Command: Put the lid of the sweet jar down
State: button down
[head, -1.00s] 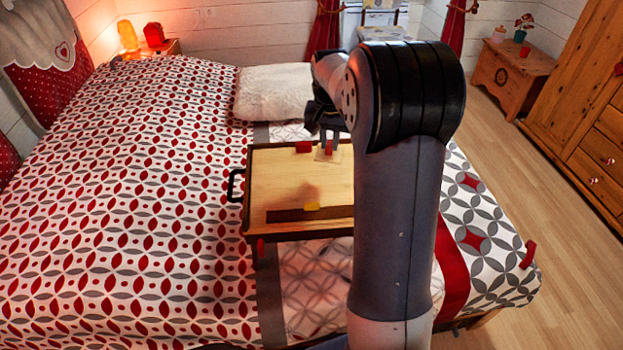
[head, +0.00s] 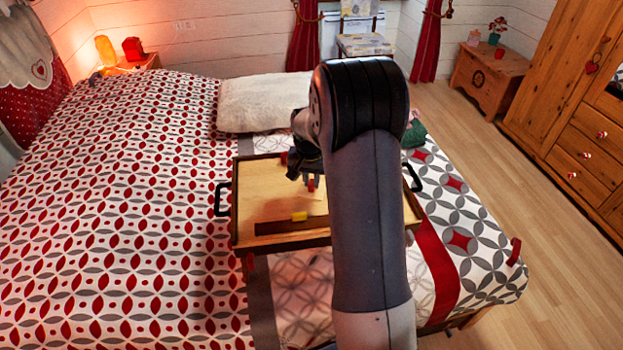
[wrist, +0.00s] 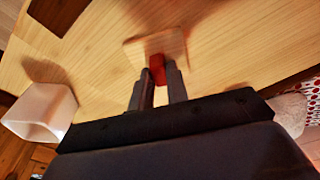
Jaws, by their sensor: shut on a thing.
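My gripper (wrist: 158,78) is shut on the red knob (wrist: 157,68) of a square, pale wooden lid (wrist: 158,48). In the head view, my gripper (head: 310,180) is over the wooden bed tray, with the lid partly visible below it. I cannot tell whether the lid touches the tray. A white, square-sided open jar (wrist: 42,110) shows at the left of the wrist view, apart from the lid. I cannot make out the jar in the head view, where my arm covers much of the tray's right side.
The tray (head: 262,190) has dark edges and black handles and stands on the bed (head: 130,200). A brown strip (head: 285,228) with a yellow piece (head: 299,216) lies near its front edge. A red item (head: 284,158) is at its back edge. The tray's left part is bare.

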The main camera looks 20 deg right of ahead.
aim_at(310, 195)
jog(key=shift+f, duration=0.15)
jog(key=c, duration=1.4)
grip_release()
jog(key=r, duration=0.4)
jog(key=s+r, duration=0.1)
jog(key=r, duration=0.3)
jog(key=a+r, duration=0.1)
jog(key=r, duration=0.3)
jog(key=shift+s+r, duration=0.1)
jog(key=shift+s, duration=0.15)
